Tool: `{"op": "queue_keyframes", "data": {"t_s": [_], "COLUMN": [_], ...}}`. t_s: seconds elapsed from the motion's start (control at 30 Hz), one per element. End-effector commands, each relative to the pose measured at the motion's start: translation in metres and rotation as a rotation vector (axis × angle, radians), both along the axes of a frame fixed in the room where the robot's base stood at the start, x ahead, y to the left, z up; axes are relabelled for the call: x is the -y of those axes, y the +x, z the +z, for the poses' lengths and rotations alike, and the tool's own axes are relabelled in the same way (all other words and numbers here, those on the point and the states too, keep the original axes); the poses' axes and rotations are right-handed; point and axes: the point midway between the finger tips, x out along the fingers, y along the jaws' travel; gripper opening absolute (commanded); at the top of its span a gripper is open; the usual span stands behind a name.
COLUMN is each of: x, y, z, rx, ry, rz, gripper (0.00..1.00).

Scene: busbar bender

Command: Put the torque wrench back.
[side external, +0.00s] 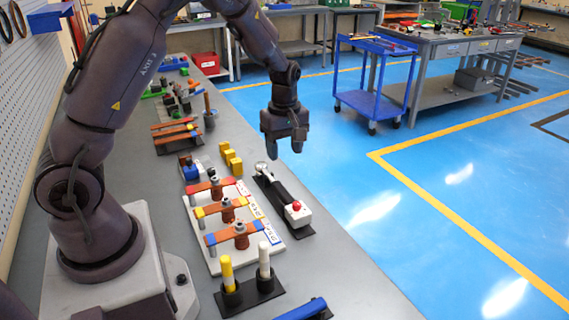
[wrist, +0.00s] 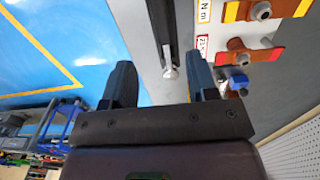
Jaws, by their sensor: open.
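What looks like the torque wrench (side external: 261,168) shows a silver round head at the far end of a long black strip (side external: 280,190) on the bench. In the wrist view the silver head (wrist: 170,71) lies between and beyond my fingertips, with a dark shaft running away from it. I cannot clearly separate the wrench's handle from the black strip. My gripper (side external: 285,150) points down, open and empty, above and slightly right of the silver head in the side view. It also shows open in the wrist view (wrist: 162,80), apart from the wrench.
A white box with a red button (side external: 297,212) sits at the strip's near end. Left of the strip, a white board (side external: 213,262) carries three copper bars with bolts. Yellow blocks (side external: 231,159) stand behind. A black stand (side external: 247,291) holds yellow and white posts. The bench edge is close.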

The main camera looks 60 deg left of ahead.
Motion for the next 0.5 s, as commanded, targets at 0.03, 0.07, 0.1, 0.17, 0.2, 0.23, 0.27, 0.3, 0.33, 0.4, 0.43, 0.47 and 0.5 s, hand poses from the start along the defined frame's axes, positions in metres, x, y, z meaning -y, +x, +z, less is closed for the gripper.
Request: {"op": "queue_keyframes", "data": {"t_s": [0.03, 0.07, 0.1, 0.17, 0.2, 0.23, 0.27, 0.3, 0.33, 0.4, 0.43, 0.47, 0.5], "x": [0.001, 0.001, 0.003, 0.009, 0.014, 0.020, 0.025, 0.035, 0.042, 0.059, 0.066, 0.073, 0.081], "y": [0.000, 0.000, -0.001, -0.003, -0.005, -0.007, -0.010, -0.015, -0.020, -0.035, -0.042, -0.049, -0.059], "z": [0.004, 0.007, 0.012, 0.022, 0.032, 0.041, 0.051, 0.066, 0.077, 0.103, 0.113, 0.123, 0.135], "rx": [0.002, 0.003, 0.009, 0.024, 0.041, 0.056, 0.075, 0.100, 0.120, 0.169, 0.191, 0.210, 0.237], "ry": [0.000, -0.002, -0.005, -0.013, -0.019, -0.025, -0.030, -0.036, -0.039, -0.037, -0.032, -0.025, -0.012], "rz": [-0.002, -0.006, -0.017, -0.053, -0.092, -0.130, -0.174, -0.242, -0.298, -0.442, -0.504, -0.568, -0.651], "gripper": [0.53, 0.53, 0.53, 0.53, 0.53, 0.53, 0.53, 0.53, 0.53, 0.53, 0.53, 0.53, 0.53]}}
